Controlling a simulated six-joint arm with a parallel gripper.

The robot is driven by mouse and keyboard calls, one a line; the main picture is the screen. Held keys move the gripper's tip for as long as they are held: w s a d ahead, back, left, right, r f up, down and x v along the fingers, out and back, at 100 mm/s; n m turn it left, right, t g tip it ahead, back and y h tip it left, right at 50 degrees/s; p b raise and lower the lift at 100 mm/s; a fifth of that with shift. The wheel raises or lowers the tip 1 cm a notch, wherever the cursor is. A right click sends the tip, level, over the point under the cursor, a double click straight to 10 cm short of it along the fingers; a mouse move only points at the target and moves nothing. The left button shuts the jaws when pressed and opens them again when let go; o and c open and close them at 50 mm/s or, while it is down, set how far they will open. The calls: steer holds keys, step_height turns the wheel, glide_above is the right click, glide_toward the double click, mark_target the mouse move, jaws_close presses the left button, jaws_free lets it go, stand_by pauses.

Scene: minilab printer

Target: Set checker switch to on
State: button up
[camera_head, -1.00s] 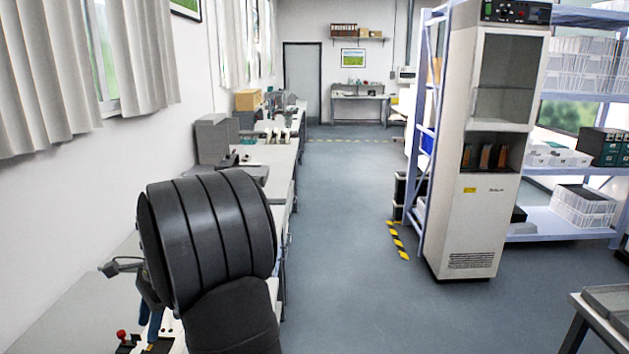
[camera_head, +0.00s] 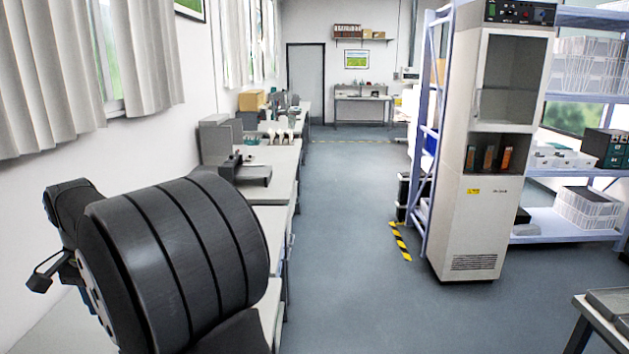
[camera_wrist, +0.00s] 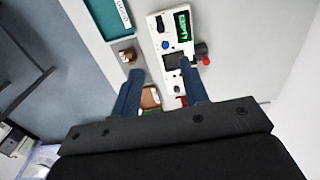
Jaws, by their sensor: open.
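My gripper (camera_wrist: 160,67) shows in the wrist view with its two blue fingers apart and nothing held between them. Beyond the fingertips lies a white panel (camera_wrist: 152,27) with a lit green display (camera_wrist: 182,22), a black knob (camera_wrist: 160,23), a blue knob (camera_wrist: 165,45) and a dark square (camera_wrist: 173,60). Small controls sit lower on the panel, partly hidden between and behind the fingers. I cannot tell which control is the checker switch or how it is set. In the head view my dark arm covers the near bench and the gripper is hidden.
A brown-topped part (camera_wrist: 127,55) and a teal tray (camera_wrist: 108,15) lie to the left. In the head view the bench (camera_head: 268,222) runs along the left wall; the aisle floor (camera_head: 345,230) is clear beside a tall cabinet (camera_head: 468,220).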

steer(key=shift+f, duration=0.8)
jaws_close()
steer(key=s+a+f+n+t, duration=0.2)
steer(key=s+f+n+t, duration=0.15)
steer(key=s+f, duration=0.2)
steer(key=s+a+f+n+t, duration=0.3)
steer(key=s+f+n, duration=0.15)
steer(key=f, duration=0.25)
steer(key=shift+h, duration=0.3)
steer(key=x, duration=1)
steer(key=shift+w+d+r, duration=0.15)
steer(key=shift+w+d, duration=0.05)
steer(key=shift+w, duration=0.25)
steer(key=shift+w+d, duration=0.9)
steer(key=shift+w+d+f, duration=0.3)
steer(key=shift+w+d, duration=0.15)
